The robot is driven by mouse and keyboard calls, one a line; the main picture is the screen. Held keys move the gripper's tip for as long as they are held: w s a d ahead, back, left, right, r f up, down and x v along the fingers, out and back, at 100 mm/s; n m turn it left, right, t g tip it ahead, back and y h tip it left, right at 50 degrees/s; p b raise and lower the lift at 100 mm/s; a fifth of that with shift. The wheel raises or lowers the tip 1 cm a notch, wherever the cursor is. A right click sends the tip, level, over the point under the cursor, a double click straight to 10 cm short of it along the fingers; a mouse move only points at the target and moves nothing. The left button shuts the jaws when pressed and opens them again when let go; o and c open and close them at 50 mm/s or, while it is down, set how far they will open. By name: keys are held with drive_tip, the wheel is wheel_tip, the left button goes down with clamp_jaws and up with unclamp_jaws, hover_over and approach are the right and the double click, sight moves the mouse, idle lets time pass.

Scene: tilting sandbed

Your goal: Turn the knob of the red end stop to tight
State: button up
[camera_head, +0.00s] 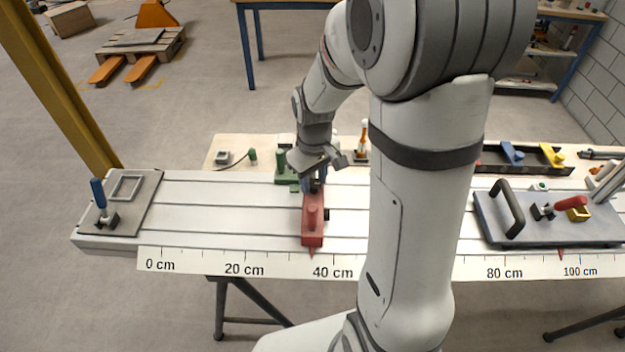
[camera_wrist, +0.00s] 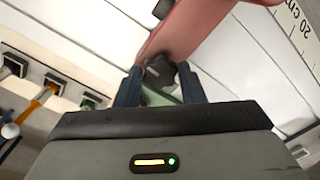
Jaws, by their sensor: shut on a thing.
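The red end stop (camera_head: 312,222) lies across the white slatted bed, with its pointer near the 35 mark of the scale. It also shows in the wrist view (camera_wrist: 196,28), running up and to the right. Its dark knob (camera_wrist: 159,72) has a pale line on top and sits at the near end of the red body. My gripper (camera_wrist: 160,84) has its two blue fingers on either side of the knob, shut on it. In the head view my gripper (camera_head: 316,178) comes down over the far end of the stop and mostly hides the knob.
A green block (camera_head: 288,166) stands just behind the stop. A grey plate with a black handle (camera_head: 507,208) and a red-handled clamp (camera_head: 570,202) is at the right. A blue-handled clamp (camera_head: 99,195) is at the left end. The slats left of the stop are clear.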

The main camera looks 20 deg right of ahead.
sight(314, 182)
drive_tip(key=shift+w+r+m, duration=0.1)
drive_tip(key=shift+w+m, duration=0.1)
drive_tip(key=shift+m, duration=0.3)
drive_tip(key=o, duration=0.7)
drive_tip(key=shift+o, duration=1.4)
drive_tip(key=shift+s, duration=0.1)
wheel_tip(314, 182, up, 8)
drive_tip(key=shift+f+b, duration=0.15)
drive_tip(key=shift+b, duration=0.15)
drive_tip(key=s+r+m+t, duration=0.3)
drive_tip(key=s+r, duration=0.1)
drive_tip(key=s, duration=1)
drive_tip(key=shift+s+m, duration=0.2)
drive_tip(key=shift+m, duration=0.1)
